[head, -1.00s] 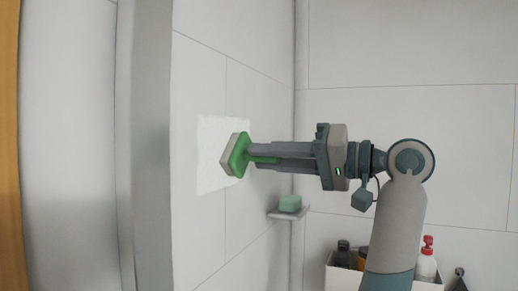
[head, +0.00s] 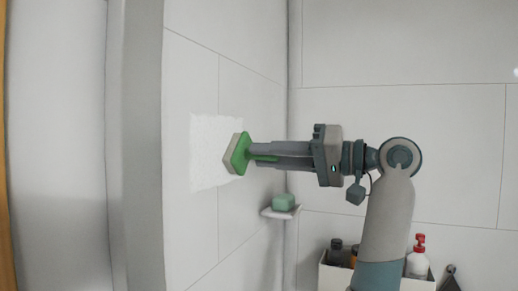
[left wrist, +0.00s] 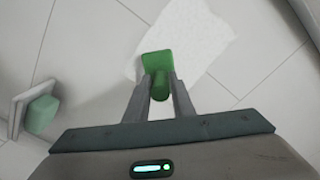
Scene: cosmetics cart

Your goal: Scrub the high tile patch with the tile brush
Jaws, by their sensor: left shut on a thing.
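The high tile patch (head: 207,150) is a whitish rough square on the left tiled wall. It also shows in the left wrist view (left wrist: 200,38). The tile brush (head: 239,155) has a green back and handle and a pale pad. My left gripper (head: 256,154) is shut on its green handle, level with the patch. The brush's pad faces the wall and overlaps the patch's right part in the head view. I cannot tell whether the pad touches the tile. In the left wrist view the brush's green back (left wrist: 156,63) lies over the patch's left part. My right gripper is not in view.
A green soap bar (head: 284,202) sits on a small corner shelf (head: 280,213) below the brush. A pale wall edge (head: 143,150) is at left.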

